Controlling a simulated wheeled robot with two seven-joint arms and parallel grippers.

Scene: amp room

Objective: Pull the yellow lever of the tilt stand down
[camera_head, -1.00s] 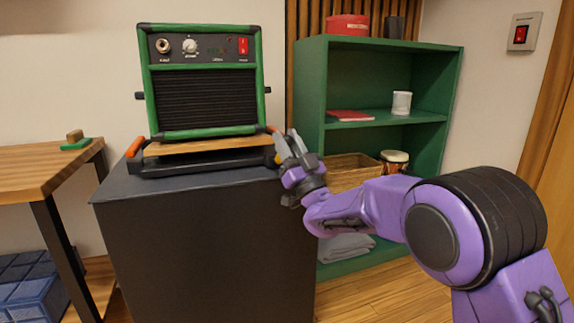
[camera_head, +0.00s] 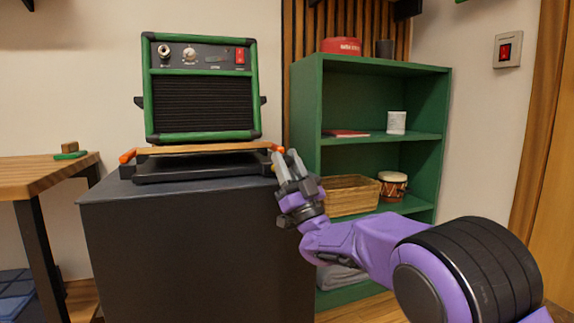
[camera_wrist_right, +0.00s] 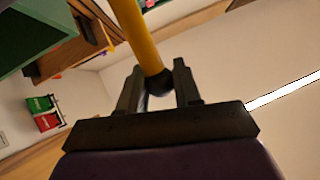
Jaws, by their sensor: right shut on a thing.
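The tilt stand (camera_head: 205,168) sits on a dark cabinet, with a wooden board, a black base and orange ends (camera_head: 128,156). The green-framed amp (camera_head: 203,105) rests on its board. My right gripper (camera_head: 287,164) is at the stand's right end, fingers pointing up. In the right wrist view the yellow lever (camera_wrist_right: 138,38) runs down from the top to a black ball end, which lies between the fingers of my right gripper (camera_wrist_right: 160,82). The gripper is shut on that end. In the head view the lever is hidden by the fingers. My left gripper is not in view.
The dark cabinet (camera_head: 190,250) fills the space below the stand. A green shelf (camera_head: 305,150) stands behind my right arm, holding a basket (camera_head: 350,196), a drum (camera_head: 392,186) and a white cup (camera_head: 396,123). A wooden table (camera_head: 40,178) is at the left.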

